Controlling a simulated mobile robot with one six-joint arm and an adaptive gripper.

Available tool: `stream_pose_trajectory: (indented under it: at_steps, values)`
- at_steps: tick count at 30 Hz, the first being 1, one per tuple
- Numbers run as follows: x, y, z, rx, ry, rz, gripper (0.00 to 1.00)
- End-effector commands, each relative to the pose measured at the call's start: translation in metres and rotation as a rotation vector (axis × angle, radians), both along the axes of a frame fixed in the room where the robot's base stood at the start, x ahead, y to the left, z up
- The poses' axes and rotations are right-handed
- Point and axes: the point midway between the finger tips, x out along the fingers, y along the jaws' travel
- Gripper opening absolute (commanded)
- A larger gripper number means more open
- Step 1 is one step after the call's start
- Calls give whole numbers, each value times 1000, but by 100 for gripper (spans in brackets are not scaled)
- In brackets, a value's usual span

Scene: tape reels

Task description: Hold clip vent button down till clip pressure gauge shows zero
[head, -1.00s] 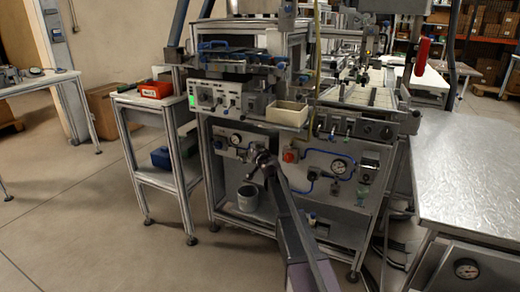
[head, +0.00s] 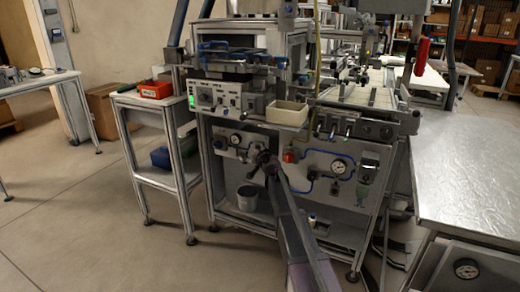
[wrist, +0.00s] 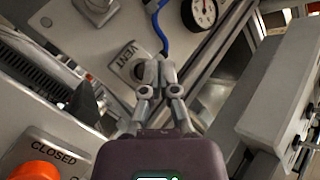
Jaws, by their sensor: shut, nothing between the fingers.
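My gripper (wrist: 157,72) is shut and empty, its fingertips at the grey panel beside the VENT label (wrist: 124,55) in the wrist view. A round button (wrist: 139,71) shows partly behind the left fingertip. I cannot tell whether the tips touch it or whether it is pressed. A white round pressure gauge (wrist: 204,12) with a red mark sits above right, cut by the top edge; its reading is not clear. In the head view my gripper (head: 262,160) is in front of the panel, right of the left gauge (head: 236,139), and hides the button.
A second gauge (head: 339,167) and a red knob (head: 290,155) are to the right. A cream bin (head: 287,113) stands above, a grey bucket (head: 247,197) below. In the wrist view, an orange knob (wrist: 35,171) by a CLOSED label and a grey box (wrist: 275,90) flank my gripper.

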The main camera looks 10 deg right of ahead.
Motion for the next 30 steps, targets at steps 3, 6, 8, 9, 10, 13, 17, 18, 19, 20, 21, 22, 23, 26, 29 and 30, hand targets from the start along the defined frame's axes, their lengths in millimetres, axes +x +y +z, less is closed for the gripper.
stream_pose_trajectory:
  at_steps: [3,6,8,9,10,13,17,18,19,20,21,22,23,26,29,30]
  values:
    - [0,0,0,0,0,0,0]
    - [0,0,0,0,0,0,0]
    - [0,0,0,0,0,0,0]
    - [0,0,0,0,0,0,0]
    - [0,0,0,0,0,0,0]
    - [0,0,0,0,0,0,0]
    - [0,0,0,0,0,0,0]
    - [0,0,0,0,0,0,0]
    - [1,0,0,0,0,0,0]
    - [1,-1,0,0,0,0,0]
    - [2,-1,0,0,0,0,0]
    - [3,-2,0,0,0,0,0]
    - [3,-2,0,0,0,0,0]
    - [6,-4,0,0,0,0,0]
    - [8,-5,0,0,0,0,0]
    - [8,-5,0,0,0,0,0]
